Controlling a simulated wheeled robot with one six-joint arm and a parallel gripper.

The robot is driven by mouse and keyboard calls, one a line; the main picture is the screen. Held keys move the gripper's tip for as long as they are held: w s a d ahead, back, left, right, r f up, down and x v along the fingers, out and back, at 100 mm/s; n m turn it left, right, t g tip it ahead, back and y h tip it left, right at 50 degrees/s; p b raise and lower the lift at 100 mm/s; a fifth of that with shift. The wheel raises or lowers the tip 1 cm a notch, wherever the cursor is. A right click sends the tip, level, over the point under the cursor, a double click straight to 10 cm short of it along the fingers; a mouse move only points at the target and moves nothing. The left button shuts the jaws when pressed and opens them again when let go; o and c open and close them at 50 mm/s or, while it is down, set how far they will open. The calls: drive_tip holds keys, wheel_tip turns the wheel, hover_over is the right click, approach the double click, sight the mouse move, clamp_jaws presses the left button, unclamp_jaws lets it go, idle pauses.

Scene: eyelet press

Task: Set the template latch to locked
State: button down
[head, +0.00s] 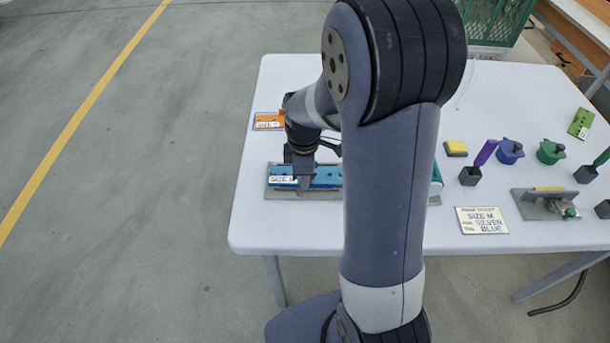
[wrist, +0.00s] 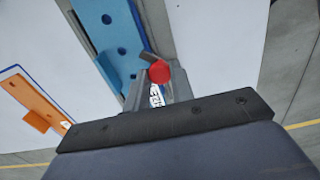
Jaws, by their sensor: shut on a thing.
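The blue template (head: 326,176), with a row of holes and a "SIZE M" label at its left end, lies on a grey base (head: 272,191) on the white table. It also shows in the wrist view (wrist: 106,32). A red knob (wrist: 159,72) with a short dark lever, which looks like the template latch, is at the template's near end in the wrist view. My gripper (wrist: 157,88) is shut on this latch knob, its grey fingers on either side. In the head view my gripper (head: 304,176) is down at the template's left end, and the knob is hidden there.
An orange "SIZE S" template (head: 268,122) lies behind the blue one. A ticket (head: 482,220) reads SIZE M, SILVER, BLUE. Right are a yellow block (head: 456,149), blue pot (head: 510,151), green pot (head: 551,151) and a fixture (head: 532,211). My arm hides the table's middle.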

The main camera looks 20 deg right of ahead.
drive_tip(key=shift+w+a+n, duration=0.1)
drive_tip(key=shift+w+n, duration=0.05)
drive_tip(key=shift+n, duration=0.6)
drive_tip(key=shift+w+a+n, duration=0.1)
drive_tip(key=shift+n, duration=0.65)
drive_tip(key=c, duration=1.2)
unclamp_jaws()
drive_tip(key=shift+r, duration=0.1)
wheel_tip(320, 180, up, 11)
drive_tip(key=shift+f, duration=0.2)
